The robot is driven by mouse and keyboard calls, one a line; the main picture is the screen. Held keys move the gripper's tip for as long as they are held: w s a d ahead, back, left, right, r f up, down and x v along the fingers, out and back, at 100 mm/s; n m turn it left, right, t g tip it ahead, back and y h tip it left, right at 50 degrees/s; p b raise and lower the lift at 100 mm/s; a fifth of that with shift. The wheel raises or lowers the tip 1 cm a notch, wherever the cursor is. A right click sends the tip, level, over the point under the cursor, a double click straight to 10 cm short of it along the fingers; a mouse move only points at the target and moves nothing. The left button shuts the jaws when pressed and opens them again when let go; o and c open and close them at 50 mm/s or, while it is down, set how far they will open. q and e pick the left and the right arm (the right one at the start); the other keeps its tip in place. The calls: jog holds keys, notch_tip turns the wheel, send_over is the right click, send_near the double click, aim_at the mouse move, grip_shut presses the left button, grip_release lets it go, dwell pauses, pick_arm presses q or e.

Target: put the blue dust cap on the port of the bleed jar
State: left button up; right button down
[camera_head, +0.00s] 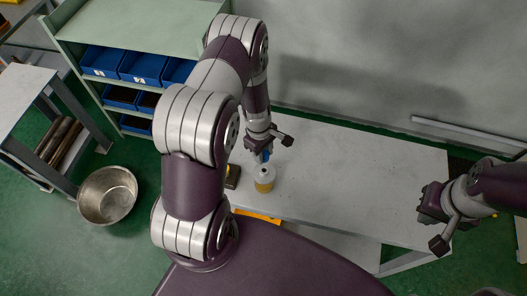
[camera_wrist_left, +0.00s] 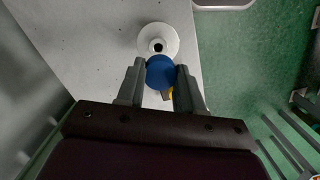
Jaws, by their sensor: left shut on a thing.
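The bleed jar (camera_head: 264,181) stands upright near the front edge of the grey bench, with yellowish fluid low in it. In the left wrist view its pale round top (camera_wrist_left: 146,38) shows a dark open port (camera_wrist_left: 157,46) in the middle. My left gripper (camera_head: 264,153) is shut on the blue dust cap (camera_wrist_left: 160,73), which also shows in the head view (camera_head: 265,157) just above the jar. In the wrist view the cap lies just below the port, not over it; the height gap is unclear. My right gripper (camera_head: 428,203) is off to the right, away from the jar.
A dark block with a yellow part (camera_head: 232,178) stands left of the jar. A yellow-orange item (camera_head: 258,216) shows at the bench's front edge. The bench (camera_head: 350,170) is clear to the right. A metal bowl (camera_head: 107,196) and a shelf with blue bins (camera_head: 143,66) are at left.

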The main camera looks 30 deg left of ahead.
aim_at(265, 160)
pick_arm(q)
jog(key=shift+a+f, duration=0.1)
jog(key=shift+f, duration=0.45)
jog(key=f+b, duration=0.3)
jog(key=shift+w+d+f+b, duration=0.1)
jog(key=shift+d+f+b, duration=0.2)
jog(key=shift+f+b, duration=0.4)
jog(key=shift+f, duration=0.05)
jog(key=shift+a+f, duration=0.1)
jog(key=shift+a, duration=0.1)
jog(key=shift+d, duration=0.15)
jog(key=shift+f+b, duration=1.1)
jog(key=shift+f, duration=0.25)
